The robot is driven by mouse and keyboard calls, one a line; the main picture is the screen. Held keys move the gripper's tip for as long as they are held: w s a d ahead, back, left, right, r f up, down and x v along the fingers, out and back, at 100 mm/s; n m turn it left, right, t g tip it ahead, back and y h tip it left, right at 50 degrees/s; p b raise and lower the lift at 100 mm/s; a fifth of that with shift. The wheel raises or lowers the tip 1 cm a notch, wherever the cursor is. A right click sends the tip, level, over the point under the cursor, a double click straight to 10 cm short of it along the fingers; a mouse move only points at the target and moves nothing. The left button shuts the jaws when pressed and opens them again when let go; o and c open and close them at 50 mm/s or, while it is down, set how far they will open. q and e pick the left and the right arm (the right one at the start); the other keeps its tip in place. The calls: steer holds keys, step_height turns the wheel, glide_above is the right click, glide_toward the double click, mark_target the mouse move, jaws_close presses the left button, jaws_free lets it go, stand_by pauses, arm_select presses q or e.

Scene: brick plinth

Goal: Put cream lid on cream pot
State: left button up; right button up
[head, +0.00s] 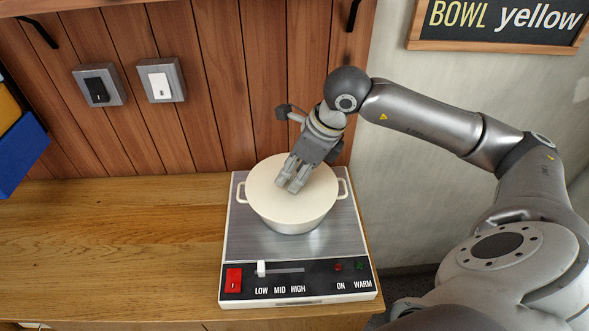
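The cream pot (291,226) stands upright on a hot plate, its handles showing at both sides. The round cream lid (270,205) covers the top of the pot; I cannot tell whether it rests fully on the rim or sits slightly above it. My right gripper (291,184) reaches down from above, its fingertips close together over the middle of the lid. No knob shows; that part of the lid is hidden by the fingers, so I cannot tell whether they grip it. My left gripper is not in view.
The hot plate (240,245) has a red switch (233,280), a slider (262,268) and labelled lamps. The wooden counter (110,245) is clear to the left. Two wall switches (160,80) and a blue object (20,150) are at the left. A sign (500,22) hangs at upper right.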

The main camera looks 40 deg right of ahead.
mark_target(307, 186)
steer(key=shift+r, duration=0.15)
steer(key=b+v, duration=0.1)
steer(key=v, duration=0.6)
steer(key=shift+r, duration=0.2)
steer(key=shift+d, duration=0.1)
stand_by(0.3)
